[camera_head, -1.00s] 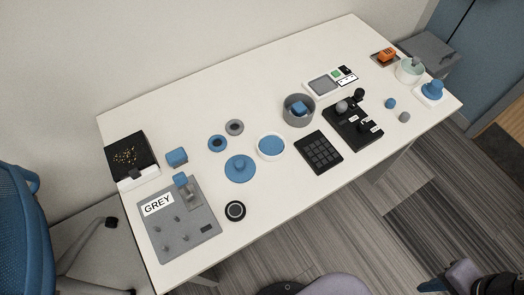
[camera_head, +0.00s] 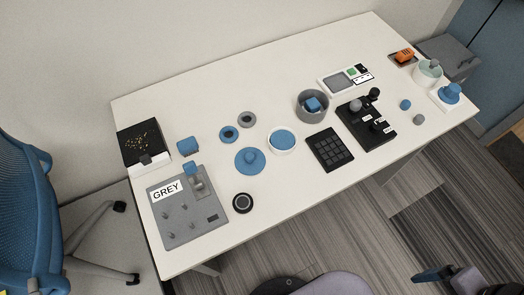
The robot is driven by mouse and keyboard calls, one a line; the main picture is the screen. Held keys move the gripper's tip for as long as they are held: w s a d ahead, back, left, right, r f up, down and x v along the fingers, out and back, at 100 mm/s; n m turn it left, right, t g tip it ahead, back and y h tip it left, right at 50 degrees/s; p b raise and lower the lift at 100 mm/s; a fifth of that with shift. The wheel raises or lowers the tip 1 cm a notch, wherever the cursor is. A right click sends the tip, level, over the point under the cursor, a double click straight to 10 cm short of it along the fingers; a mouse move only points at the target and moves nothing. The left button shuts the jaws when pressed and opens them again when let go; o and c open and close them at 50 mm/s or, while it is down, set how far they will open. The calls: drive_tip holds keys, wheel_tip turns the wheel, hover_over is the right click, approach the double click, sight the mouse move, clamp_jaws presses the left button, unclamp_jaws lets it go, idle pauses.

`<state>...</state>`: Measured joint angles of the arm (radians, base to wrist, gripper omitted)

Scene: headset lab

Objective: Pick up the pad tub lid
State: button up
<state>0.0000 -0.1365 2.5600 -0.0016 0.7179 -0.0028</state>
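The likely pad tub lid is a round blue disc with a raised knob (camera_head: 249,160), lying flat near the middle of the white table (camera_head: 225,95). A white round tub (camera_head: 295,147) with blue contents stands just right of it, open at the top. Dark parts at the lower right edge appear to be my gripper (camera_head: 430,275), off the table and far from the disc. Its fingers are too small and cut off to tell whether they are open or shut.
A grey GREY-labelled plate (camera_head: 208,225), dark round puck (camera_head: 243,203) and two rings (camera_head: 229,133) surround the disc. A black keypad (camera_head: 329,150), grey bowl (camera_head: 314,115) and black fixture (camera_head: 372,133) stand to the right. The table's back middle is clear.

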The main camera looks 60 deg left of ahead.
drive_tip(key=w+a+r+n, duration=0.1)
drive_tip(key=w+a, duration=0.3)
drive_tip(key=a, duration=0.4)
drive_tip(key=w+a+r, duration=0.1)
drive_tip(key=w+a, duration=0.3)
drive_tip(key=a, duration=0.4)
drive_tip(key=s+a+n, duration=0.1)
drive_tip(key=s+a, duration=0.1)
drive_tip(key=a, duration=1.4)
drive_tip(key=n+b, duration=0.1)
drive_tip(key=n, duration=0.1)
hover_over(250, 155)
wheel_tip(250, 155, down, 4)
drive_tip(key=shift+f, duration=0.1)
drive_tip(key=shift+f+p, duration=1.45)
drive_tip(key=shift+f, duration=2.25)
drive_tip(key=shift+c, duration=0.5)
